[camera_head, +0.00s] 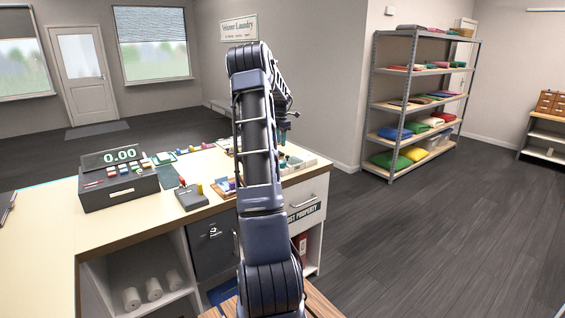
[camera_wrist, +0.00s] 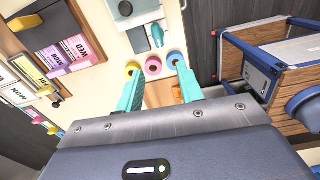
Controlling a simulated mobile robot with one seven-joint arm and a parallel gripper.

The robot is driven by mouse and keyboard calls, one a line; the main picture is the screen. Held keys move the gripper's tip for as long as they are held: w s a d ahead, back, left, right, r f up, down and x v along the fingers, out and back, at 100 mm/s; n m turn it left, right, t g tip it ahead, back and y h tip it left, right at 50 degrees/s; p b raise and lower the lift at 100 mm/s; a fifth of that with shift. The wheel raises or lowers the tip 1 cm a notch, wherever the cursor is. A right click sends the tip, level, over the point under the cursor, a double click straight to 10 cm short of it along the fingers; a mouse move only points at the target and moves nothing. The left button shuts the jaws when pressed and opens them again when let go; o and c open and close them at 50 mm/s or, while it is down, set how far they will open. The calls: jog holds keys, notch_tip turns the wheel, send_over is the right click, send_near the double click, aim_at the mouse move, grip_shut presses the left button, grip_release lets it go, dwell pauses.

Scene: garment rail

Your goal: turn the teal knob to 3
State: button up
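A small teal piece (camera_wrist: 157,35), which looks like the teal knob, sits on a pale grey block near the top middle of the wrist view. Any number marks on it are too small to read. My gripper (camera_wrist: 159,84) has two teal fingers, spread apart with no object held between them. It is above the counter, and the teal piece lies beyond the fingertips, apart from them. In the head view my arm hides most of the gripper and that stretch of the counter (camera_head: 130,212), so I cannot pick out the knob there.
Day-labelled cards (camera_wrist: 75,50) in a wooden holder lie left. A till (camera_head: 118,180) and a small grey device (camera_head: 190,197) stand on the counter. Floor to the right (camera_head: 420,240) is clear.

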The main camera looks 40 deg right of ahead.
aim_at(282, 163)
jog(key=shift+n, duration=0.3)
jog(key=f, duration=0.4)
jog(key=d+f, duration=0.1)
jog(key=f, duration=0.7)
jog(key=shift+w+d, duration=0.1)
jog(key=shift+d, duration=0.15)
jog(key=shift+r, duration=0.1)
grip_shut()
